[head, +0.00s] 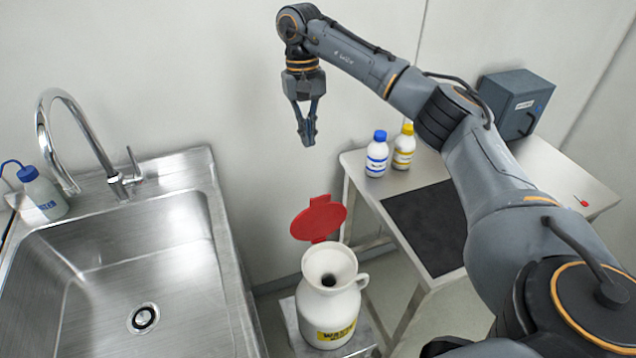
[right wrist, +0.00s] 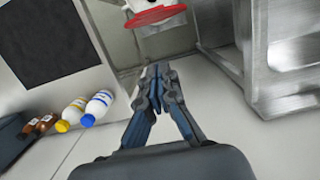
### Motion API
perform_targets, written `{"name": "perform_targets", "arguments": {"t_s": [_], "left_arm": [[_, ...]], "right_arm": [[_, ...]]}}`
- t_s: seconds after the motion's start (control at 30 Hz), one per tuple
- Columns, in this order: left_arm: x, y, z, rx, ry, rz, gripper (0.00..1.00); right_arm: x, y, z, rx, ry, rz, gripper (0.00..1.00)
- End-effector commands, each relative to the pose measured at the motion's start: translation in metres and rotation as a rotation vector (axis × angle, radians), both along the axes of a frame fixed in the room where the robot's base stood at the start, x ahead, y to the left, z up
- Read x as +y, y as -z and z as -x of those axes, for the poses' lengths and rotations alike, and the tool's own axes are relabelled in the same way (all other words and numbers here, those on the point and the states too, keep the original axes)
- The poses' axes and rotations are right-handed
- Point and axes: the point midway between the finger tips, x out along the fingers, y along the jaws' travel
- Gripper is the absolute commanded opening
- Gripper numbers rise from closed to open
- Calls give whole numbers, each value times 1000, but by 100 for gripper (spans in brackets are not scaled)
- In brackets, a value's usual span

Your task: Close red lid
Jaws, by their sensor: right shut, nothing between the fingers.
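The red lid (head: 319,219) stands open, tilted up at the back of the white waste jug (head: 331,288). The jug has a yellow label, a handle at its right and an open funnel-shaped mouth. My right gripper (head: 307,138) hangs above and behind the lid, pointing down, shut and empty, clear of the lid. In the right wrist view the gripper (right wrist: 157,80) shows with the red lid (right wrist: 155,15) beyond its fingertips, near the top edge. My left gripper is not in view.
A steel sink (head: 120,275) with a tap stands left of the jug, with a wash bottle (head: 42,194) at its corner. A table (head: 585,190) at right carries a blue-capped bottle (head: 377,155), a yellow-capped bottle (head: 403,148), a dark mat (head: 425,225) and a grey box (head: 515,103).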

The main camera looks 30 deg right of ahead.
Motion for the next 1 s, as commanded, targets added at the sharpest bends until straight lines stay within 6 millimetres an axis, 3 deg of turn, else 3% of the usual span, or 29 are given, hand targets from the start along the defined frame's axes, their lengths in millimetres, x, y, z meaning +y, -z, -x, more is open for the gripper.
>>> {"name": "perform_targets", "arguments": {"t_s": [0.17,0.57,0.8,1.0], "left_arm": [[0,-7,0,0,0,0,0],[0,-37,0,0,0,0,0],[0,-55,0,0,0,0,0],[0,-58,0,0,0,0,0]], "right_arm": [[-3,16,5,12,-5,10,0],[2,96,20,10,-4,7,0],[9,96,47,8,-6,8,0],[11,98,55,7,-4,7,0]]}}
